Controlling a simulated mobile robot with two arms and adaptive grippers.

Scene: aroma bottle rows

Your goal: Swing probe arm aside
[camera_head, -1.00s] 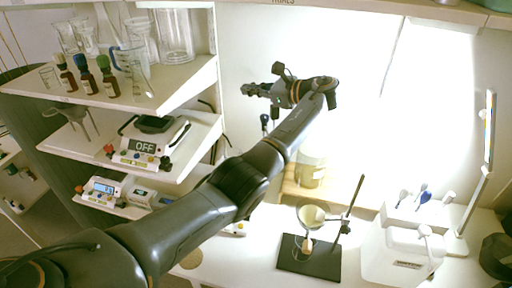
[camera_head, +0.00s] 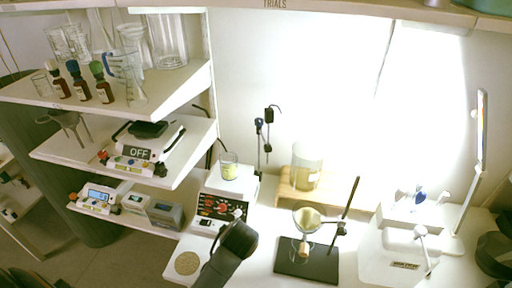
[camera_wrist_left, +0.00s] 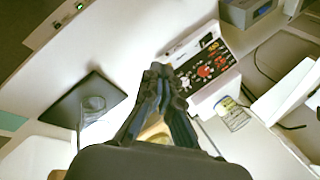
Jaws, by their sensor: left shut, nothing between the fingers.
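The hotplate has a dark front with red markings and also shows in the wrist view (camera_wrist_left: 207,64). A small beaker with yellowish contents (camera_head: 229,168) stands on its top. My left gripper (camera_wrist_left: 158,70) is shut and empty in the wrist view, apart from the hotplate. In the head view only a dark link of my left arm shows, low in front of the hotplate. My right gripper is out of view.
A stand with a funnel (camera_head: 307,215) on a black base (camera_head: 306,259) is to the right. A large beaker (camera_head: 306,166) sits on a wooden stand behind it. A white box (camera_head: 392,258) is further right. Shelves with bottles and a balance (camera_head: 146,148) are at left.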

